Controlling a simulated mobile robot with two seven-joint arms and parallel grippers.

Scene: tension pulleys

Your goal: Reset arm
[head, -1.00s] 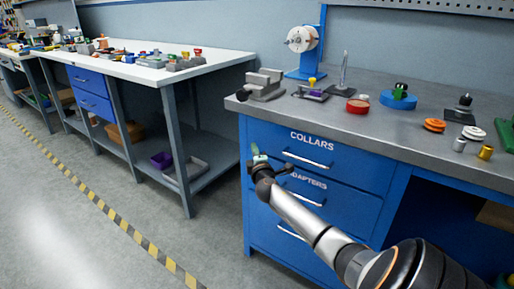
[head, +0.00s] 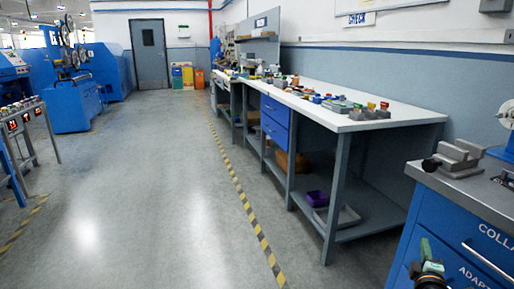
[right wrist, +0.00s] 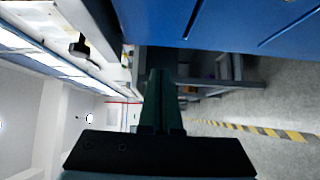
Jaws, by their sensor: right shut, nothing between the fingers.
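My right gripper (head: 426,248) shows at the lower right of the head view, in front of the blue drawer cabinet (head: 420,222). Its greenish fingers point up and hold nothing. In the right wrist view the fingers of the right gripper (right wrist: 158,75) are together, with nothing between them. The blue cabinet front (right wrist: 230,22) fills the top of that view, apart from the fingertips as far as I can tell. Most of my right arm is outside the head view. My left gripper is in neither view.
A grey vise (head: 458,157) stands on the cabinet's worktop. A white-topped workbench (head: 345,118) with small parts runs along the wall. A purple bin (head: 317,198) sits on its lower shelf. The floor (head: 150,190) left of the yellow-black stripe (head: 250,215) is clear.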

